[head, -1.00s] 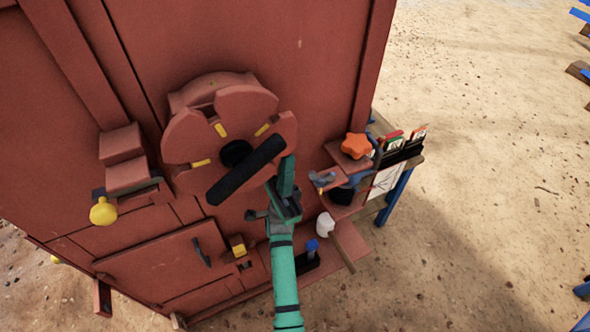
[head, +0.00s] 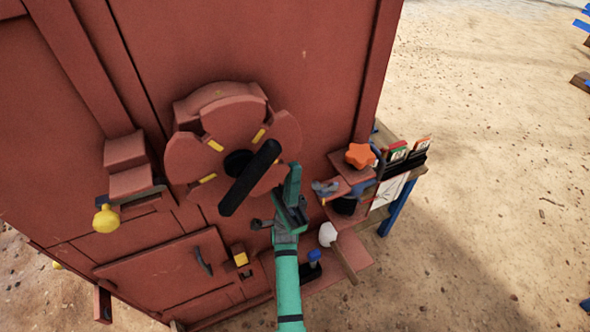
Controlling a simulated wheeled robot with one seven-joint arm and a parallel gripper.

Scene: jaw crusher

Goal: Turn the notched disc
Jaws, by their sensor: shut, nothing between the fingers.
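The notched disc (head: 228,128) is a round red-brown plate with notches in its rim and several yellow marks, mounted on the front of the red machine. A black bar handle (head: 250,177) crosses its dark hub, slanting from lower left to upper right. My green gripper (head: 291,178) is at the right end of the handle, at the disc's lower right edge. Its fingers are shut with nothing between them. I cannot tell whether they touch the handle or the disc.
A yellow knob (head: 106,219) sticks out at the left. An orange star knob (head: 360,156) and a shelf with cards (head: 405,153) stand right of my gripper. A white-headed mallet (head: 328,234) lies below. Sandy ground (head: 490,180) at the right is mostly clear.

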